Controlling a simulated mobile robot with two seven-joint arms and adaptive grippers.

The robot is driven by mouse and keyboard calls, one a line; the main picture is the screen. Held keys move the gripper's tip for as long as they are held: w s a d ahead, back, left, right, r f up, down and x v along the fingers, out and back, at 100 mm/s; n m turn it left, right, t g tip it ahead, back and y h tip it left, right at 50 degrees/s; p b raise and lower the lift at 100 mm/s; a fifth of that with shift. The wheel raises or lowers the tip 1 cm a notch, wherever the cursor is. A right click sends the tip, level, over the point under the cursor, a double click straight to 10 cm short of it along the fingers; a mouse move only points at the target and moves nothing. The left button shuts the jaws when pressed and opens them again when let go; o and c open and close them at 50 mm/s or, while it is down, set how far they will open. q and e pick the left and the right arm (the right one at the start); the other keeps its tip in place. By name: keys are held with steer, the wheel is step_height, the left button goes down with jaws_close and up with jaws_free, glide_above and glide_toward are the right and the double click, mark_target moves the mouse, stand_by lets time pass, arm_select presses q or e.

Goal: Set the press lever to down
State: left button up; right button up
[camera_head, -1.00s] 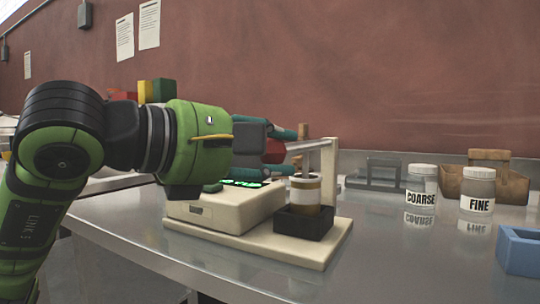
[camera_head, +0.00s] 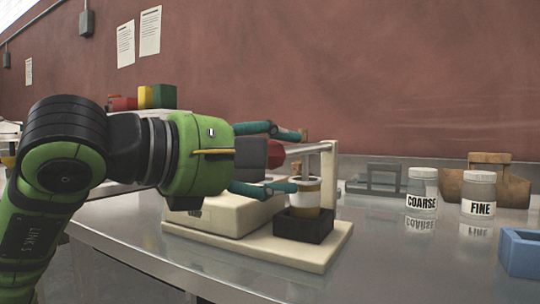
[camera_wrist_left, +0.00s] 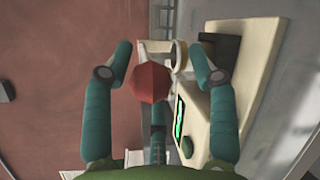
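The press (camera_head: 328,200) stands on a cream base with a boxy body, an upright post and a crossbar. Its lever has a red knob (camera_head: 277,153), also seen in the left wrist view (camera_wrist_left: 150,83). My left gripper (camera_head: 294,160) reaches in from the left with two teal fingers wide apart. In the left wrist view its open fingers (camera_wrist_left: 158,50) lie either side of the knob, with no clear contact. A banded jar (camera_head: 307,191) sits in a black holder on the base. My gripper hides much of the lever's arm. My right gripper is not in view.
Jars labelled COARSE (camera_head: 423,188) and FINE (camera_head: 478,194) stand on the steel table at right. A blue bin (camera_head: 521,252) is at the right edge. A grey stand (camera_head: 378,180) and a brown holder (camera_head: 512,187) are behind. The front table area is clear.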

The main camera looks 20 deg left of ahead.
arm_select(q)
steer(key=shift+a+r, duration=0.1)
steer(key=shift+r, duration=0.05)
steer(key=shift+s+a, duration=0.1)
steer(key=shift+s, duration=0.1)
steer(key=v, duration=1.1)
steer(key=shift+s, duration=0.25)
steer(key=shift+a, duration=0.15)
